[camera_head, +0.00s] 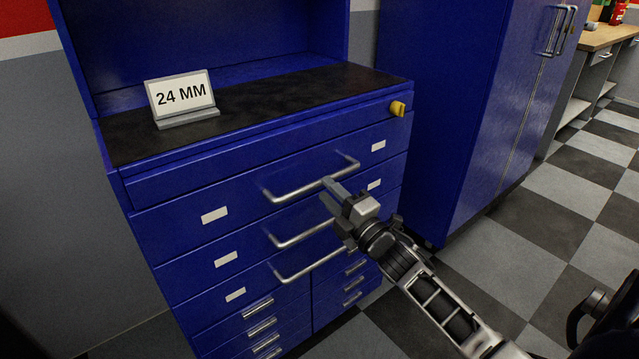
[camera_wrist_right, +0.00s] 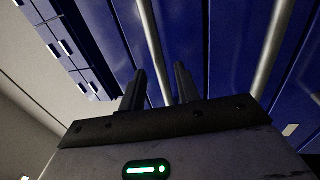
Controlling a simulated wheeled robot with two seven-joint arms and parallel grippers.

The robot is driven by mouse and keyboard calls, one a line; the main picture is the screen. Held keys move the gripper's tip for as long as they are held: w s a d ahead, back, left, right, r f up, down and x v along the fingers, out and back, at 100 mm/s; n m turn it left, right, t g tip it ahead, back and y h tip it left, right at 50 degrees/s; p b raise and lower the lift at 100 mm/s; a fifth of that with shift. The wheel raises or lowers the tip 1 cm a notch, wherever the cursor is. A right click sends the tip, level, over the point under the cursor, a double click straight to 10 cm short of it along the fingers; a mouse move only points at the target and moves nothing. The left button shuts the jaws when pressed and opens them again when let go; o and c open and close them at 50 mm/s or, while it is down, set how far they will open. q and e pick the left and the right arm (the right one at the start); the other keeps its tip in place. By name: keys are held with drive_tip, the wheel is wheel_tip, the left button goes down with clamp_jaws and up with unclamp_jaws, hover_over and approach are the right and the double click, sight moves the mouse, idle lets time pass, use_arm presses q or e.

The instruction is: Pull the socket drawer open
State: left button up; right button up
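A blue tool cabinet (camera_head: 180,204) has wide drawers with silver bar handles and blank-looking white labels; I cannot tell which one is the socket drawer. My right gripper (camera_head: 327,192) is at the upper bar handle (camera_head: 290,191), near its right part, above the middle handle (camera_head: 296,237). In the right wrist view its two fingers (camera_wrist_right: 160,76) are apart, with a handle bar (camera_wrist_right: 150,40) running through the gap in the picture. I cannot tell whether the bar is truly between the fingers. The drawers look shut. My left gripper is not in view.
A "24 MM" sign (camera_head: 182,97) stands on the cabinet's dark top (camera_head: 280,98). A yellow piece (camera_head: 397,108) sits at its right front corner. A lower wide handle (camera_head: 308,265) and several small drawers lie below. A tall blue locker (camera_head: 455,100) stands right; checkered floor (camera_head: 560,215) is open in front.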

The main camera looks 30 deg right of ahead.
sight(321, 185)
drive_tip(key=shift+x, duration=2.05)
clamp_jaws()
drive_tip(key=shift+s, duration=0.1)
